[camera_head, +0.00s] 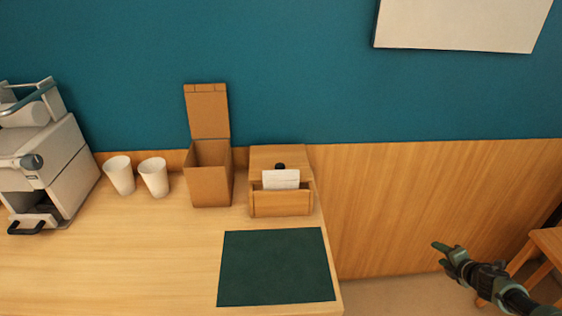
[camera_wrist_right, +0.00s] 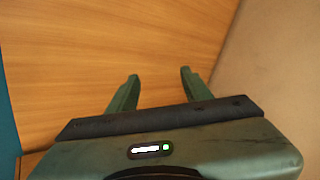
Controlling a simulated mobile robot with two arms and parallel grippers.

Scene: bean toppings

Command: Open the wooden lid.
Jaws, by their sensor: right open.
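A wooden box (camera_head: 281,204) stands at the back right of the counter, against the wall. Its wooden lid (camera_head: 268,155) has a small black knob (camera_head: 280,167) and looks closed. A white card (camera_head: 280,179) stands in front of the knob and partly hides the lid. My right gripper (camera_head: 437,253) is at the right of the head view, off the counter and well apart from the box. In the right wrist view its two green fingers (camera_wrist_right: 158,85) are spread with nothing between them. My left gripper is not in view.
An open cardboard box (camera_head: 211,180) stands just left of the wooden box. Two white cups (camera_head: 119,175) and a coffee machine (camera_head: 48,160) are further left. A dark green mat (camera_head: 276,267) lies in front. A wooden stool (camera_head: 545,246) is at the right edge.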

